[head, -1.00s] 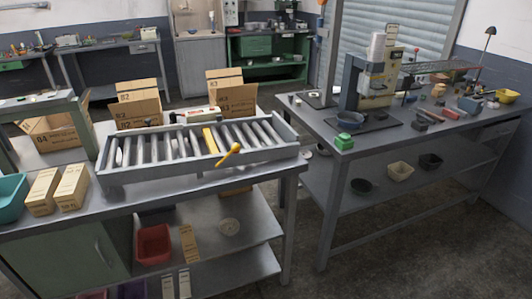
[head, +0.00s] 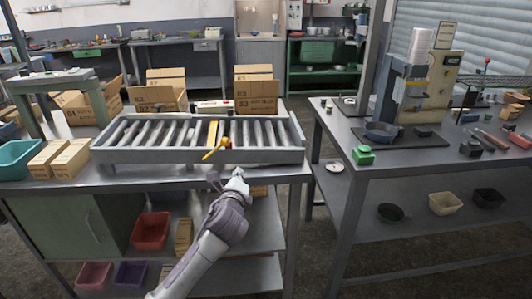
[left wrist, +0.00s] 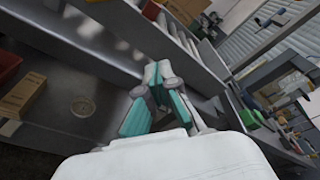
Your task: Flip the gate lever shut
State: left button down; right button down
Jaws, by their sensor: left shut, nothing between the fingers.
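The yellow gate lever (head: 214,150) sticks out at the front side of the grey roller conveyor (head: 120,156), tilted up to the right with a round knob at its upper end. A yellow bar (head: 212,133) lies among the rollers just behind it. My left gripper (head: 238,174) is below and slightly right of the lever, in front of the bench edge and apart from the lever. In the left wrist view its teal-padded fingers (left wrist: 158,92) are closed with nothing between them. My right gripper is not in view.
Cardboard boxes (head: 257,92) stand behind the conveyor, and two more boxes (head: 60,158) and a teal bin (head: 14,158) stand left of it. The bench's lower shelf holds a red bin (head: 151,230). A second table (head: 390,160) stands to the right across a gap.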

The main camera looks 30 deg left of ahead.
pick_arm(q)
jog(key=x, duration=0.3)
jog(key=r+x, duration=0.1)
jog(key=x, duration=0.2)
jog(key=r+x, duration=0.1)
jog(key=x, duration=0.2)
jog(key=shift+w+d, duration=0.1)
jog(key=shift+w, duration=0.4)
jog(key=shift+s+a+r+p, duration=0.8)
jog(key=shift+a+r, duration=0.1)
jog(key=shift+r, duration=0.15)
jog(key=shift+s+a+r, duration=0.25)
jog(key=shift+s, duration=0.1)
jog(key=shift+w, duration=0.1)
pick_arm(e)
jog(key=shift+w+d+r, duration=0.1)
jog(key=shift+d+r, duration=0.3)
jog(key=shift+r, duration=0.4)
pick_arm(q)
jog(key=shift+f, duration=0.1)
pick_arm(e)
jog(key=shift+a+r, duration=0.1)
